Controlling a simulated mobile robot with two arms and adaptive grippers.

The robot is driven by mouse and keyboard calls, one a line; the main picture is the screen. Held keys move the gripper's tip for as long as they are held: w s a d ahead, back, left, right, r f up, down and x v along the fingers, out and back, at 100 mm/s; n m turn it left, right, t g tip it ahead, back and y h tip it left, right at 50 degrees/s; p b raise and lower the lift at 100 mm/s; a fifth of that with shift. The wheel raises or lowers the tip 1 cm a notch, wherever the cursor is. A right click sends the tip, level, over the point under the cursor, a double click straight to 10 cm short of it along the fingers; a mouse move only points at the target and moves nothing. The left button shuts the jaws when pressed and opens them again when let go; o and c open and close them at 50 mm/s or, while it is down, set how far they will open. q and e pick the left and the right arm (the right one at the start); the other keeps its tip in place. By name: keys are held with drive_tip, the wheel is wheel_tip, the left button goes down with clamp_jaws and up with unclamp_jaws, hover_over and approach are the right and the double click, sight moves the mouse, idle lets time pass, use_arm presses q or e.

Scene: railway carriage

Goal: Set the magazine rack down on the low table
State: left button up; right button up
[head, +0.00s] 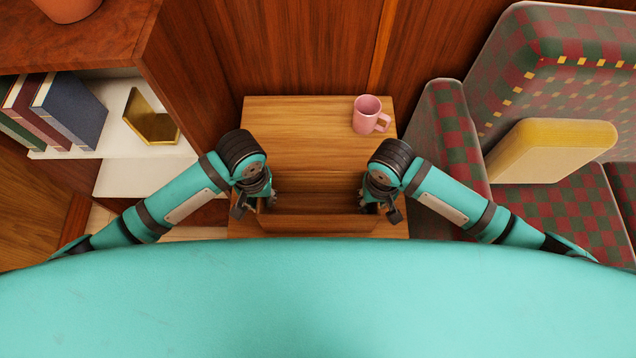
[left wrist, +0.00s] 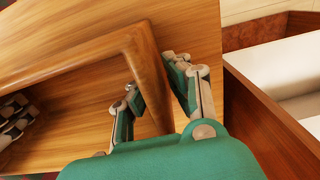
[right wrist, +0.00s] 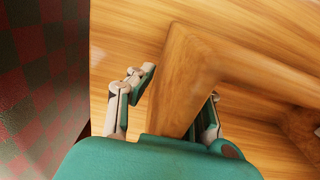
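The magazine rack (head: 315,223) is a brown wooden open-topped box. In the head view it lies between my two grippers, over the near part of the low table (head: 290,130), which has a light wooden top. I cannot tell whether its base touches the table. My left gripper (head: 262,203) is shut on the rack's left end; the left wrist view shows its fingers on both sides of the rim (left wrist: 142,60). My right gripper (head: 373,203) is shut on the right end, with the rim (right wrist: 185,85) between its fingers in the right wrist view. The rack's underside is hidden.
A pink mug (head: 367,115) stands at the table's back right. A shelf (head: 115,150) with books (head: 70,108) and a gold hexagonal object (head: 150,118) is on the left. A checked seat (head: 545,215) with a yellow cushion (head: 550,150) is on the right. The table's back left is clear.

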use_arm(q)
drive_tip(key=shift+o, duration=1.3)
use_arm(e)
drive_tip(key=shift+o, duration=1.3)
drive_tip(key=shift+r, duration=0.1)
drive_tip(key=shift+a, duration=0.1)
use_arm(q)
drive_tip(key=shift+d+r, duration=0.1)
drive_tip(key=shift+r, duration=0.1)
wheel_tip(320, 180, up, 12)
drive_tip(key=shift+f, duration=0.25)
drive_tip(key=shift+r, duration=0.1)
use_arm(e)
drive_tip(key=shift+r, duration=0.35)
wheel_tip(320, 180, up, 10)
drive_tip(key=shift+r, duration=0.65)
